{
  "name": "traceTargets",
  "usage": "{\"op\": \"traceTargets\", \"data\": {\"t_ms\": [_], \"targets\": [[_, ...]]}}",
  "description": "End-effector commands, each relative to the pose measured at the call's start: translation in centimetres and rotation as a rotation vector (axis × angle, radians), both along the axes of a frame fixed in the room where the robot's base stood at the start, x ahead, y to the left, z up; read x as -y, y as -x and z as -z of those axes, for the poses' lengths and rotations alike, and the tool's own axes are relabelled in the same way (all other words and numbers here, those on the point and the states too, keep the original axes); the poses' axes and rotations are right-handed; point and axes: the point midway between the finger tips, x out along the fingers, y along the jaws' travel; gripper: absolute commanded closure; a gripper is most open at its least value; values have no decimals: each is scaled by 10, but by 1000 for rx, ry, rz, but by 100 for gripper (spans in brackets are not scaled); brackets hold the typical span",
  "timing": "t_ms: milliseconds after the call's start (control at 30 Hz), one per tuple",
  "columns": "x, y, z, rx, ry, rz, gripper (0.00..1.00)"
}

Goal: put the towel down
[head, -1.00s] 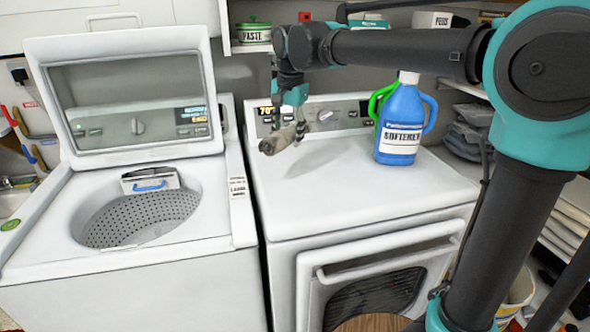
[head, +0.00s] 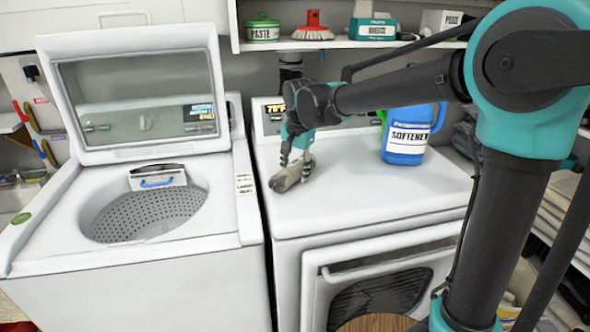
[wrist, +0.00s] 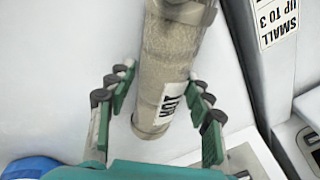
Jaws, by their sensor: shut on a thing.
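The towel (head: 284,180) is a grey-beige roll with a white label. It is low over the front left part of the white dryer top (head: 350,195); I cannot tell for sure whether it touches. My gripper (head: 297,165) points down over it. In the wrist view, the towel (wrist: 170,60) lies between the two fingers of my gripper (wrist: 160,80), which is shut on it. The towel's far end runs out of the top of that view.
The open washer (head: 110,245) is on the left, beyond a narrow gap. A shelf (head: 345,43) with jars and a brush is above. The dryer top's front right is clear.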

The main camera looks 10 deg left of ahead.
Motion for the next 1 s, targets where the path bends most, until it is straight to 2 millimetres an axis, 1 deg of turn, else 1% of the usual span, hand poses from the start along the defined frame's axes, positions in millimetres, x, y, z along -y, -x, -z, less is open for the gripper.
{"op": "traceTargets", "data": {"t_ms": [133,167,333,633,733,867,1000], "targets": [[0,0,1,0,0,0,91],[0,0,1,0,0,0,48],[0,0,1,0,0,0,27],[0,0,0,0,0,0,27],[0,1,-5,0,0,0,27],[3,4,-23,0,0,0,27],[5,8,-51,0,0,0,27]]}}
